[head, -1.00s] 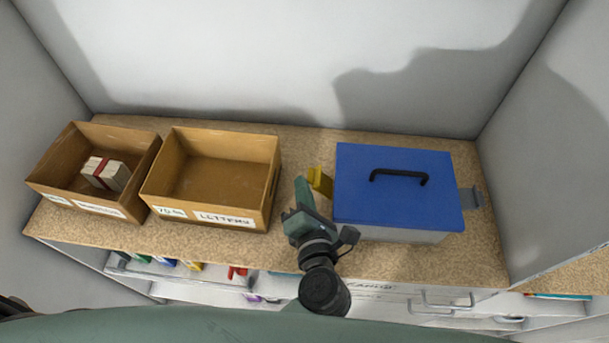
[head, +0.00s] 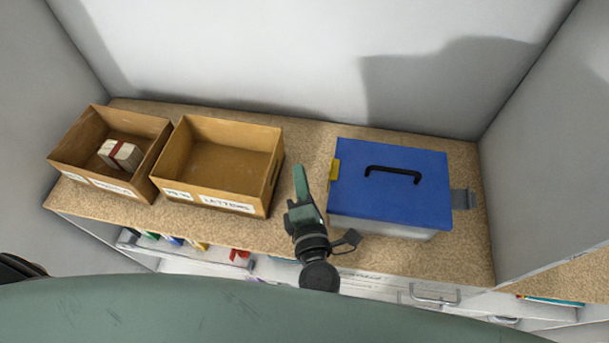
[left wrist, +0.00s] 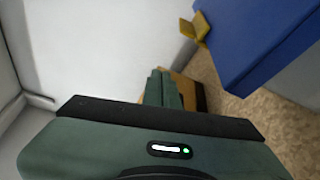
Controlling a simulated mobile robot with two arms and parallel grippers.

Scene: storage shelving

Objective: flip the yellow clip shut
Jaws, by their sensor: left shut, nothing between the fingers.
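The blue-lidded box (head: 390,190) stands on the right part of the shelf, its lid down and black handle on top. The yellow clip (head: 334,171) is at the left side of the lid. It shows as a narrow strip close to the box in the head view. In the left wrist view the yellow clip (left wrist: 195,26) shows two faces at an angle by the lid's edge; I cannot tell whether it is latched. My left gripper (head: 299,169) is shut and empty, pointing toward the back wall, left of the clip and apart from it. My right gripper is not in view.
A grey clip (head: 463,199) sticks out from the box's right side. Two open cardboard boxes stand to the left: an empty one (head: 222,203) and one (head: 90,178) holding a banded bundle (head: 120,154). The back wall and right side wall bound the shelf.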

